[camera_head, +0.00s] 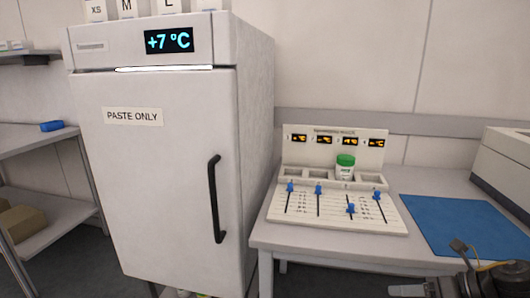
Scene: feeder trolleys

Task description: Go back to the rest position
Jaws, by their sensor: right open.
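My right gripper (480,262) is at the bottom right corner, partly cut off by the frame edge. It is open and no object shows between its fingers. It is in front of the blue mat (462,225) on the table. A white jar with a green lid (345,167) stands upright in a slot of the white panel station (336,212), well to the left of and behind the gripper. My left gripper is out of view.
A closed white fridge (165,190) with a black handle (215,198) reads +7 °C and is labelled PASTE ONLY. A grey-white machine (508,160) stands at the table's right end. A shelf unit (35,137) at left holds a blue object (52,126).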

